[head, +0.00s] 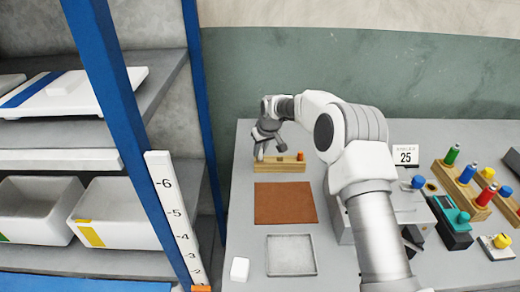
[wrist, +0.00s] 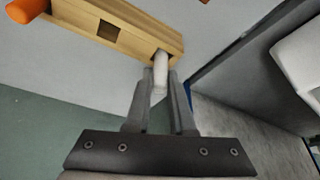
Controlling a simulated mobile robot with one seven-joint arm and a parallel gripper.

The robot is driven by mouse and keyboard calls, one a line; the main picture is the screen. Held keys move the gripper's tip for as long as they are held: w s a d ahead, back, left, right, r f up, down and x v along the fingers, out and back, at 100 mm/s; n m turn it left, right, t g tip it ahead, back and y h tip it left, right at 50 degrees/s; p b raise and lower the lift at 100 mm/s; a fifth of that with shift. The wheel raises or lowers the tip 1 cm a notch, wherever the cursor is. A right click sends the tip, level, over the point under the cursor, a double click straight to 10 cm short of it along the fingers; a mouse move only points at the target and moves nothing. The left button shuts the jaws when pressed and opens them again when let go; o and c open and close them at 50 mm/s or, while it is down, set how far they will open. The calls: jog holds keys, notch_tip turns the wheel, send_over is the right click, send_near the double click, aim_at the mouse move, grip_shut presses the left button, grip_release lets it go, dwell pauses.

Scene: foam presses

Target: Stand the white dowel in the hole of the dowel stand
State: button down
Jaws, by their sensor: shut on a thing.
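The dowel stand is a long pale wooden block (head: 281,169) at the back left of the table, also across the top of the wrist view (wrist: 140,28). An orange dowel stands at one end (wrist: 28,9). A square hole in the middle is empty (wrist: 105,33). My gripper (wrist: 161,88) is shut on the white dowel (wrist: 161,68), whose far end meets the stand at its other end. Whether that end is inside a hole or just over it I cannot tell. In the head view my gripper (head: 266,152) is at the stand's left end.
A brown mat (head: 285,203) and a grey tray (head: 291,255) lie in front of the stand. A small white block (head: 240,269) is near the left edge. Blue-posted shelving (head: 115,95) stands at left. Wooden racks with coloured pegs (head: 462,187) are at right.

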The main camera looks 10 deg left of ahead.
jog(key=shift+f+b, duration=0.55)
jog(key=shift+f, duration=0.3)
jog(key=c, duration=0.8)
grip_release()
jog(key=shift+o, duration=0.6)
jog(key=shift+s, duration=0.1)
jog(key=v, duration=1.7)
jog(key=shift+d+r, duration=0.25)
jog(key=shift+r, duration=0.05)
